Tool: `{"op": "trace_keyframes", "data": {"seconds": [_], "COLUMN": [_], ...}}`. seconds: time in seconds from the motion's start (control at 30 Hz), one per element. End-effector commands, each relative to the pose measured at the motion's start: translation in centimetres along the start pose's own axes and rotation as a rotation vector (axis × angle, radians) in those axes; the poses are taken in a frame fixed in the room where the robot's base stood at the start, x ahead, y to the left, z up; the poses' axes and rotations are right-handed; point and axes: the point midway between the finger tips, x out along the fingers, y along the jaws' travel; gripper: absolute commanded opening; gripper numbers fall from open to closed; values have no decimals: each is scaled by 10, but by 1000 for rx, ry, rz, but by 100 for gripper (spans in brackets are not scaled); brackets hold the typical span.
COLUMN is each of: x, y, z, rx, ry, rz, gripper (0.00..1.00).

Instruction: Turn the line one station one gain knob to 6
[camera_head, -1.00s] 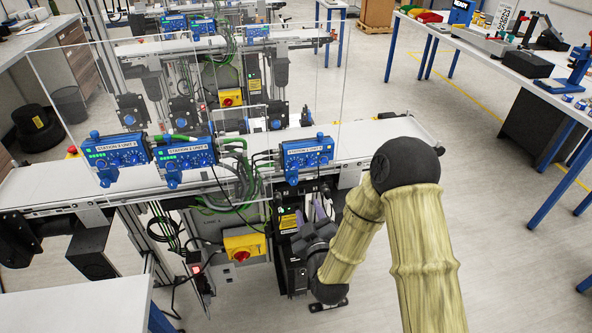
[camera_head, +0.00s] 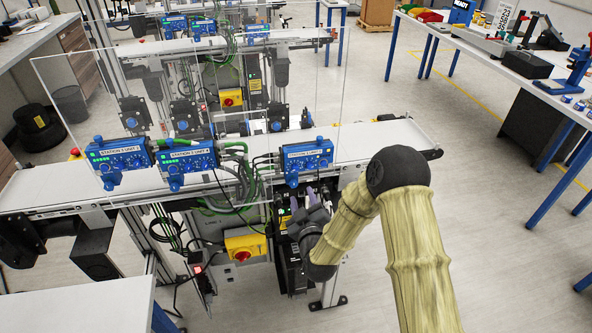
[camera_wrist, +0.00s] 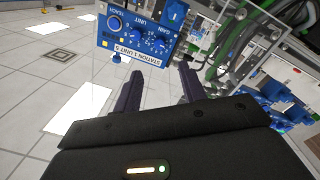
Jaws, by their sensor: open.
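A blue control box (camera_head: 306,157) hangs on the right part of the near conveyor's front side. The knob pointers are too small to read. My gripper (camera_wrist: 158,88) is open and empty, its two dark purple fingers pointing toward the box's label edge. No finger visibly touches a knob. In the head view my gripper (camera_head: 311,203) is just below this box, partly hidden by my arm.
Two more blue boxes, left (camera_head: 121,157) and middle (camera_head: 186,159), hang on the same conveyor (camera_head: 90,189). A clear upright panel (camera_head: 75,85) stands behind them. Green and black cables (camera_head: 235,180) and a yellow box with a red switch (camera_head: 245,248) lie left of my gripper.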

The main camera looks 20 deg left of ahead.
Motion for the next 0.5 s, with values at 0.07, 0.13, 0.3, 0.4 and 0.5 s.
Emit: {"op": "trace_keyframes", "data": {"seconds": [0.07, 0.13, 0.3, 0.4, 0.5], "x": [12, 22, 46, 59, 72], "y": [2, 2, 1, 2, 2], "z": [-2, -2, -2, -2, -2], "rx": [1, 2, 2, 1, 2], "ry": [0, 0, 1, 0, 0], "rz": [3, 2, 2, 3, 2], "gripper": [41, 41, 41, 41, 41]}}
